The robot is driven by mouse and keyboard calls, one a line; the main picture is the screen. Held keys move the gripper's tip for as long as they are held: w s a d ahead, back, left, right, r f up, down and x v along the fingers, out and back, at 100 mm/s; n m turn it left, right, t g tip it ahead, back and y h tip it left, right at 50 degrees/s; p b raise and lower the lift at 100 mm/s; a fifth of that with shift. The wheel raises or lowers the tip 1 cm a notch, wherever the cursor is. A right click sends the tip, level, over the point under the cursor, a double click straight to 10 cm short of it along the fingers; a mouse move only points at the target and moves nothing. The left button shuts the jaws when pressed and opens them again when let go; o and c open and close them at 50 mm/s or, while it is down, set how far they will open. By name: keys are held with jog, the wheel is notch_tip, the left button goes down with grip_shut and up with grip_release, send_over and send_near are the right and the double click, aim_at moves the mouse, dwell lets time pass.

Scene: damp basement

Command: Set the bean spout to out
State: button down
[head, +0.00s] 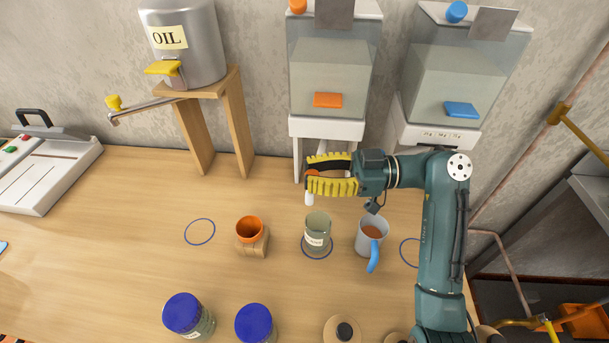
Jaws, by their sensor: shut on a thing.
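The middle dispenser (330,75) has a clear bin and orange fittings. Its low spout shows as a white tube end (309,198) with a bit of orange above it; I take this for the bean spout. My gripper (311,173) reaches in from the right under this dispenser, with its yellow fingers shut around the orange part of the spout. The fingers hide most of the spout, so its exact setting is hard to tell. A labelled glass jar (317,230) stands below, on a blue ring on the table, slightly right of the tube end.
A grey mug (366,236) with a blue handle stands right of the jar. An orange cup (249,229) on a wooden block is left. Blue-lidded jars (183,312) stand in front. A blue-fitted dispenser (465,75) and an oil tank (187,45) flank the middle one.

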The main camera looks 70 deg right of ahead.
jog(key=c, duration=0.8)
grip_release()
jog(key=shift+w+a, duration=0.1)
